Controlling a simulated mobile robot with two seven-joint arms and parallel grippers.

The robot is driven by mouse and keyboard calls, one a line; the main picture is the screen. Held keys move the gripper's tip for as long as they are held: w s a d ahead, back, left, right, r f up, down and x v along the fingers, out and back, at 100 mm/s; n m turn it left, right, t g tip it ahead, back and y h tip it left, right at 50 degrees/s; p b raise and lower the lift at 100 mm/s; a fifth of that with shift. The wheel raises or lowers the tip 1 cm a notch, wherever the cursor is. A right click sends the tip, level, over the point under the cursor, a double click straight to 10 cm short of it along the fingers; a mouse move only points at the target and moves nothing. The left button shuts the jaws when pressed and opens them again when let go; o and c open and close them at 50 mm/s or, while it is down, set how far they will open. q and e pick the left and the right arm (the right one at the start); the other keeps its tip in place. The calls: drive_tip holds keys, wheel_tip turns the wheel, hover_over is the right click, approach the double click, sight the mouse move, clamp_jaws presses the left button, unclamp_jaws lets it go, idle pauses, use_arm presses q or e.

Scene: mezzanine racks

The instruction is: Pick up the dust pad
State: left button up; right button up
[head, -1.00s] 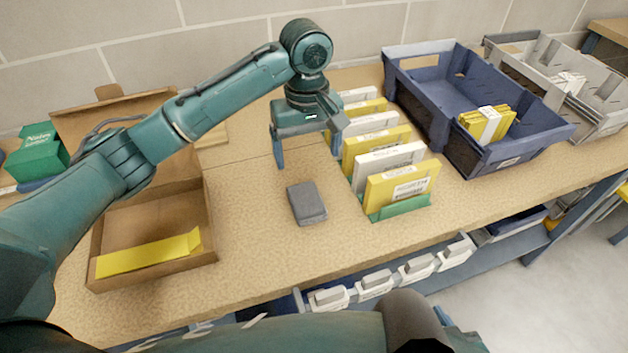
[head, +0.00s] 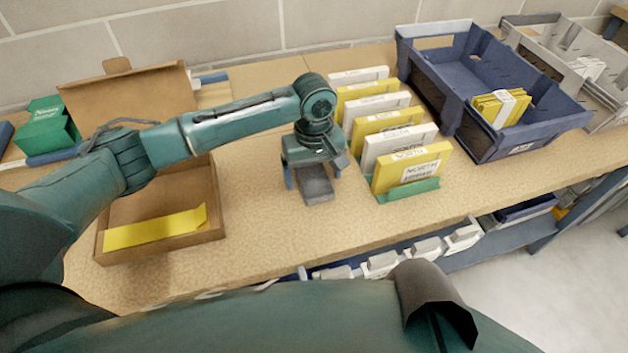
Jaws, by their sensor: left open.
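The dust pad (head: 316,187) is a small dark grey block lying on the tan worktop. In the head view it is near the middle, left of the row of upright cards. My left gripper (head: 312,180) points down over the pad, with its fingers open. The gripper body covers the pad's far end. I cannot tell whether the fingers touch it. My right gripper is not in view.
Yellow and white cards (head: 412,172) stand in a green holder (head: 412,190) just right of the pad. An open cardboard box (head: 212,222) with a yellow strip is at left. A blue crate (head: 505,150) stands at back right. Worktop in front of the pad is clear.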

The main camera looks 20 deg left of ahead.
sight(314, 178)
use_arm(q)
drive_tip(key=shift+f, duration=0.4)
drive_tip(key=shift+c, duration=0.4)
drive_tip(key=c, duration=1)
wheel_tip(314, 178, up, 10)
drive_tip(key=shift+p, duration=0.3)
